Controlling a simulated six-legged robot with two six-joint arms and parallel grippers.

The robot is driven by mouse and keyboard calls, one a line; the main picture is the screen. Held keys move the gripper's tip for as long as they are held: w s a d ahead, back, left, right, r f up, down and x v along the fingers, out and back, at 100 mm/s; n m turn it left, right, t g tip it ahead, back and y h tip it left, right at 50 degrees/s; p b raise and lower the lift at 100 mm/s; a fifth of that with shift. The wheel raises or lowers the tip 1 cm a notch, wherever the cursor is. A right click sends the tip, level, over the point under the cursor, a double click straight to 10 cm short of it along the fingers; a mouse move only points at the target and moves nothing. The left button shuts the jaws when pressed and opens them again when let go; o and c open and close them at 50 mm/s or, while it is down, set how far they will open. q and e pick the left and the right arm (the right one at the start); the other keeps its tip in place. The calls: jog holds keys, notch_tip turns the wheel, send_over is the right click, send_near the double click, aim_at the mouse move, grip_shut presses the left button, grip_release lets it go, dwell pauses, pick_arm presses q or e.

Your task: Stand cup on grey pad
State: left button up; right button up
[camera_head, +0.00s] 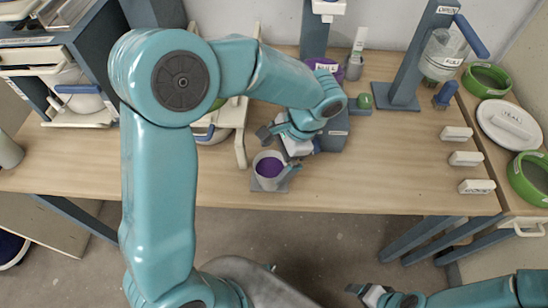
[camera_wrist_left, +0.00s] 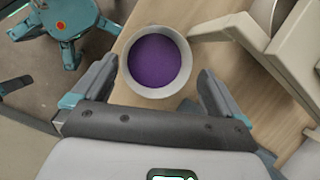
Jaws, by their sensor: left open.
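A pale cup (camera_head: 257,172) with purple glaze inside stands upright at the table's front edge. It also shows from above in the left wrist view (camera_wrist_left: 160,62). The grey pad (camera_head: 283,186) shows at the cup's foot, mostly hidden by it. The cup appears to be on the pad, but full contact at its base cannot be seen. My left gripper (camera_head: 280,153) is open, with its fingers on either side of the cup and gaps visible in the left wrist view. My right gripper (camera_head: 370,293) is off the table at the bottom right; its jaws are unclear.
A cream stand (camera_head: 240,140) is close behind the cup to the left. A grey-blue block (camera_head: 333,135) stands behind my left gripper. The table's middle right is clear.

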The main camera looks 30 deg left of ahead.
pick_arm(q)
jog(key=v, duration=1)
jog(key=shift+r+p, duration=0.35)
jog(key=shift+p, duration=0.05)
jog(key=shift+d, duration=0.1)
